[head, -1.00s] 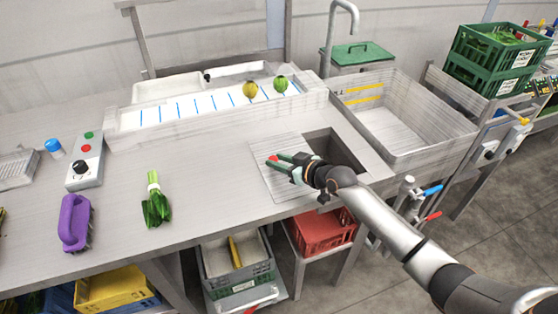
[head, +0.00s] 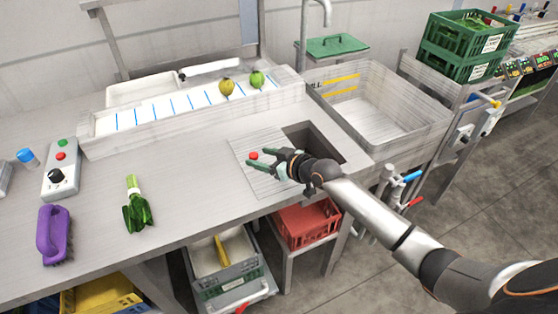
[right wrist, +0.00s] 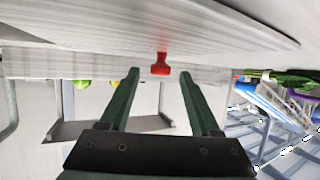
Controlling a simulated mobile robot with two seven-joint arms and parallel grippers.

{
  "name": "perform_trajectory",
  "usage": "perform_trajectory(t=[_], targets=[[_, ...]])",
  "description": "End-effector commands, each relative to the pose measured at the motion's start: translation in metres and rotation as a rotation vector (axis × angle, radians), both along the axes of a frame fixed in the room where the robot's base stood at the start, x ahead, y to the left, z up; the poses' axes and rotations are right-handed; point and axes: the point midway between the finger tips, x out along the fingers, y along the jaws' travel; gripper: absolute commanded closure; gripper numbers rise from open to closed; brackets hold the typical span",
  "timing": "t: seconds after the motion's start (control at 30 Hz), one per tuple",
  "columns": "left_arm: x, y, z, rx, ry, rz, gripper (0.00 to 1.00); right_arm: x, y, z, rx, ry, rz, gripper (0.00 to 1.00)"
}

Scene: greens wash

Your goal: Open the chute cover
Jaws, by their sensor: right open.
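The chute cover (head: 243,149) is a pale flat panel with a red knob (head: 253,155), lying on the counter just left of the chute opening (head: 312,140). The opening shows dark and at least partly uncovered; my right arm hides some of its near side. My right gripper (head: 258,158) is open at the knob, its green fingers apart. In the right wrist view the red knob (right wrist: 161,66) stands between the fingertip lines, near the tips, with gaps on both sides. My left gripper is not in view.
A sink basin (head: 375,115) is right of the opening. A purple brush (head: 51,235), leafy greens (head: 137,212) and a control box (head: 61,172) stand on the counter's left. A red crate (head: 306,222) sits below.

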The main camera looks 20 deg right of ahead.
Motion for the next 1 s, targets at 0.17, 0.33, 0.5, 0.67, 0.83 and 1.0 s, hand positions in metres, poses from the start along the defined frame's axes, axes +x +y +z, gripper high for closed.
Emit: perform_trajectory(t=[0.17, 0.33, 0.5, 0.67, 0.83, 1.0], targets=[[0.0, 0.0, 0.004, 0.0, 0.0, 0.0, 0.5, -0.026, -0.012, 0.011, -0.005, 0.001, 0.002, 0.36], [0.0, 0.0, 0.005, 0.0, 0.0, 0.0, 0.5, -0.054, -0.024, 0.023, -0.006, 0.002, 0.003, 0.36], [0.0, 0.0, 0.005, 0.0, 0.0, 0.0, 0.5, -0.078, -0.035, 0.034, -0.005, 0.002, 0.002, 0.36], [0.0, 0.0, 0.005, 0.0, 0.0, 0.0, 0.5, -0.091, -0.042, 0.041, -0.003, 0.002, 0.001, 0.36], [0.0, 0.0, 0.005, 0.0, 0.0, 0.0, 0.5, -0.096, -0.043, 0.043, -0.002, 0.003, 0.001, 0.36], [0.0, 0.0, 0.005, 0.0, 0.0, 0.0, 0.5, -0.096, -0.044, 0.044, -0.001, 0.002, 0.001, 0.36]])
